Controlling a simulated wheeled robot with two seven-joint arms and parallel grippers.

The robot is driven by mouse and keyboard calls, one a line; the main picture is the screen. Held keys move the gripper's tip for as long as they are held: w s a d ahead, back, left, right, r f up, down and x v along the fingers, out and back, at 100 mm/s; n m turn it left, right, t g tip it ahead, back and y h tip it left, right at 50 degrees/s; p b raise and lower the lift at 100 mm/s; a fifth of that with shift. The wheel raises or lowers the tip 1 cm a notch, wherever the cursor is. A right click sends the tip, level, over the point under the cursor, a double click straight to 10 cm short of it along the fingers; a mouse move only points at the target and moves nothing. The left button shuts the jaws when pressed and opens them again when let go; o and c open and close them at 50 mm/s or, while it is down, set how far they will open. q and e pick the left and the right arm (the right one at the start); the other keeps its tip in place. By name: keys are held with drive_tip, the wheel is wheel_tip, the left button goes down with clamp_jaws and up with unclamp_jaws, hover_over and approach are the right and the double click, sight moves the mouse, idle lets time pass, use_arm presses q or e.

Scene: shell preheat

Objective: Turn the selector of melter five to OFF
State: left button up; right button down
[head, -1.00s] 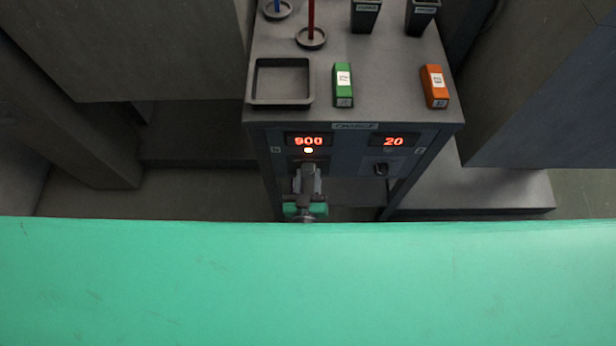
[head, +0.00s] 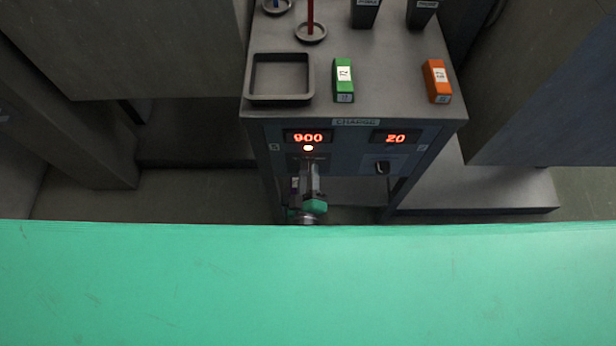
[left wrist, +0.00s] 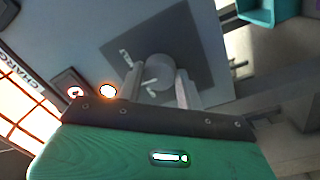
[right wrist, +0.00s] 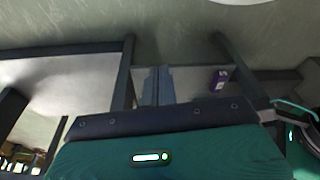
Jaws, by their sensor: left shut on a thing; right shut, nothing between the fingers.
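The bench front carries two red displays, 900 (head: 308,137) on the left and 20 (head: 396,138) on the right. The selector under the 900 display is hidden by my left gripper (head: 309,176) in the head view. In the left wrist view this grey round selector (left wrist: 153,71) sits on a dark square plate, and my left gripper (left wrist: 158,88) is shut on it. Its pointer setting is unclear. A lamp (head: 308,148) below the 900 display is lit. My right gripper (right wrist: 157,84) is shut and empty, apart from the bench controls.
A second dark selector (head: 382,168) is below the 20 display. A purple item (right wrist: 218,80) shows in the right wrist view.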

use_arm(q)
drive_tip(key=shift+n+y+b, duration=0.5)
drive_tip(key=shift+n+b, duration=1.45)
drive_tip(key=shift+n, duration=3.25)
use_arm(e)
wheel_tip(320, 180, up, 9)
drive_tip(key=t, duration=0.1)
drive_tip(key=shift+s+d, duration=0.2)
use_arm(q)
drive_tip(key=o, duration=1)
drive_tip(key=shift+s+f, duration=0.15)
drive_tip(key=shift+s, duration=2.15)
drive_tip(key=shift+s+f, duration=0.15)
drive_tip(key=shift+s, duration=2.2)
drive_tip(key=shift+s+f, duration=0.15)
drive_tip(key=shift+s, duration=2.15)
use_arm(e)
drive_tip(key=shift+s+r, duration=0.1)
drive_tip(key=shift+r, duration=0.15)
